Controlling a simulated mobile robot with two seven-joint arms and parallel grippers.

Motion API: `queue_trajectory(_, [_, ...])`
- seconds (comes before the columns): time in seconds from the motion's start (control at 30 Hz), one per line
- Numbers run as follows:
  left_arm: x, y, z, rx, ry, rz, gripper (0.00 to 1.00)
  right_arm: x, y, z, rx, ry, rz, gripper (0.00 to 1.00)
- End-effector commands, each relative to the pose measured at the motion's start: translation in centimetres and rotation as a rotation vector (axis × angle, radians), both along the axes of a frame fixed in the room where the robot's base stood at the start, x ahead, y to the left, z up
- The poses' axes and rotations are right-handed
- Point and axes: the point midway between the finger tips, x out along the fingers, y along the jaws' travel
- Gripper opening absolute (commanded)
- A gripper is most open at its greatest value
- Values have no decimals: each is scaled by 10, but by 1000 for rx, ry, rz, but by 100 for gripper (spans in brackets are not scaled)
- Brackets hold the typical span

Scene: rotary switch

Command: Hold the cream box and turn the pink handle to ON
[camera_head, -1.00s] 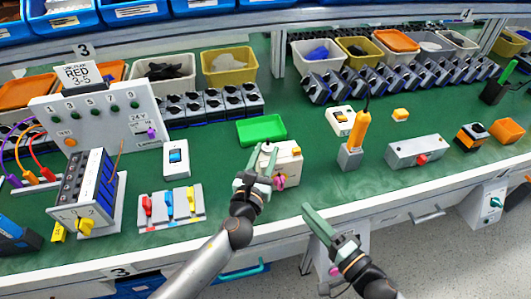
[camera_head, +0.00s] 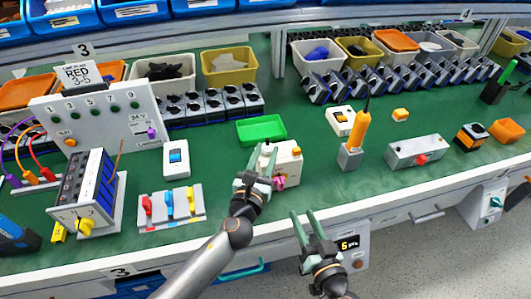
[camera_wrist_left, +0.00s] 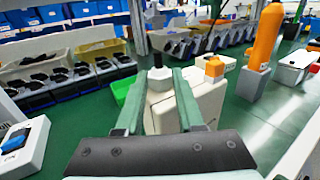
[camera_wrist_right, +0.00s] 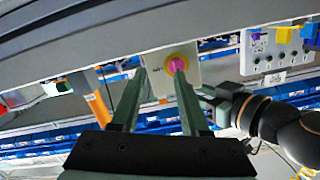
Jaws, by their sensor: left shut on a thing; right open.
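The cream box (camera_head: 290,158) stands near the bench's front edge with an orange button (camera_wrist_left: 214,68) on top. My left gripper (camera_wrist_left: 160,76) is shut on the box's upper part, around a pale post-like piece. The pink handle (camera_head: 279,183) is on the box's front face, partly hidden in the head view by my left gripper (camera_head: 265,160). It shows plainly in the right wrist view (camera_wrist_right: 177,65). My right gripper (camera_head: 302,213) is open and empty, in front of and below the box, apart from the handle. In its wrist view the handle appears between the fingertips, nearer the right finger.
A green tray (camera_head: 261,130) lies behind the box. An orange-handled tool (camera_head: 359,130) stands in a grey holder to the right. A white plate with coloured switches (camera_head: 171,207) lies to the left. The space in front of the bench edge (camera_head: 400,203) is open around my right gripper.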

Motion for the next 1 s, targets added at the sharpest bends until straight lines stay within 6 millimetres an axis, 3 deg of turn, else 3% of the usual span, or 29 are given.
queue_trajectory(0.2, [0, 0, -1, 0, 2, 1, 0, -16, 19, 11, -218, -170, 0, 45])
queue_trajectory(0.43, [0, 0, -1, 0, 2, 1, 0, -17, 25, 17, -275, -228, -3, 45])
queue_trajectory(1.0, [0, 0, -1, 0, 2, 1, 0, 52, 48, 17, -274, -226, -1, 45])
